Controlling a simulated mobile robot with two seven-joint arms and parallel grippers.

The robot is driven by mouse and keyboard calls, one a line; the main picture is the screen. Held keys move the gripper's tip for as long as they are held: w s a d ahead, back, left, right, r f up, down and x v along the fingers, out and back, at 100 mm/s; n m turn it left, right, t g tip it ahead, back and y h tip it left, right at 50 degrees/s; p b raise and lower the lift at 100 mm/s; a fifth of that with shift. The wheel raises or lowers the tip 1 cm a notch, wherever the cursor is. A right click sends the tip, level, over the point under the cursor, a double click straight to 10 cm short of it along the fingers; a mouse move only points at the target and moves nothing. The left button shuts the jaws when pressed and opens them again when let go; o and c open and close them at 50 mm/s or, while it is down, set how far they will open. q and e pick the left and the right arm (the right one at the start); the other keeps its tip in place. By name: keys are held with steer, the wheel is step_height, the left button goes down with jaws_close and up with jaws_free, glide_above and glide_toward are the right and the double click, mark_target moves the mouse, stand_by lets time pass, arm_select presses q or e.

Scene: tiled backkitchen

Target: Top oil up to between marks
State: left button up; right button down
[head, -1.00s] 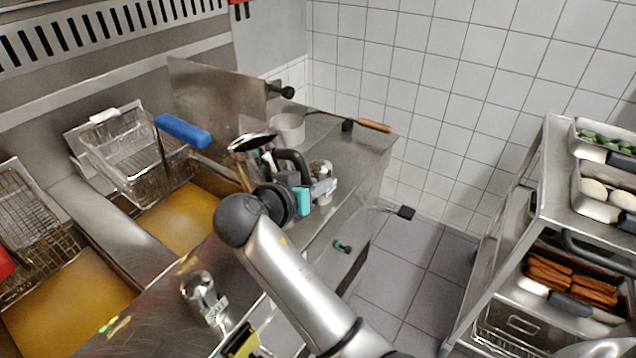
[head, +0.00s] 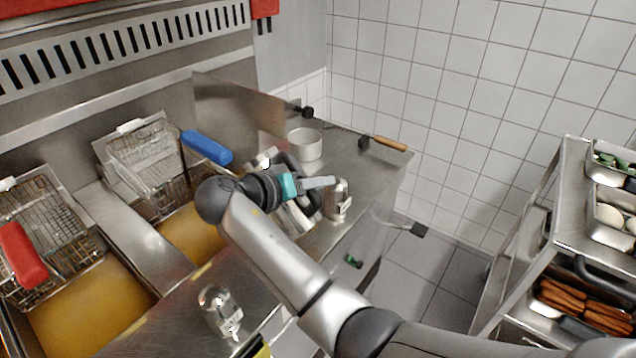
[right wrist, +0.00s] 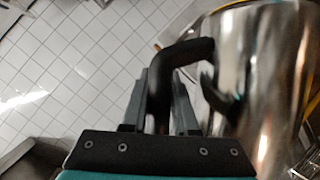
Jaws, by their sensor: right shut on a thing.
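My right gripper (head: 302,186) is shut on the black handle (right wrist: 183,52) of a shiny steel jug (right wrist: 262,75). The jug fills the right side of the right wrist view. In the head view my wrist mostly hides the jug, so its tilt and contents cannot be told. The gripper is over the steel counter, right of the fryer's right vat. Yellow oil shows in the right vat (head: 192,236) and the left vat (head: 88,308). I cannot make out level marks. My left gripper is out of view.
A wire basket with a blue handle (head: 206,147) hangs over the right vat; a red-handled one (head: 22,255) is over the left. A white pot (head: 305,146) stands behind my gripper. Steel fittings (head: 218,312) stand on the front edge. A food rack (head: 556,215) is right.

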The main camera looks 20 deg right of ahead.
steer(key=shift+w+a+r+n+g+h+p, duration=0.3)
steer(key=shift+w+r+n+h+p, duration=0.15)
steer(key=shift+r+n, duration=0.25)
steer(key=shift+w+a+r+n, duration=0.2)
steer(key=shift+w+r+n, duration=0.05)
steer(key=shift+n, duration=0.05)
steer(key=shift+w+a+r+g, duration=0.1)
steer(key=shift+w+r+g, duration=0.05)
steer(key=shift+g, duration=0.15)
steer(key=shift+w+a+r+n+g+h+b, duration=0.35)
steer(key=shift+w+n+h+b, duration=0.2)
steer(key=shift+n+b, duration=0.25)
steer(key=shift+a+r, duration=0.1)
stand_by(0.4)
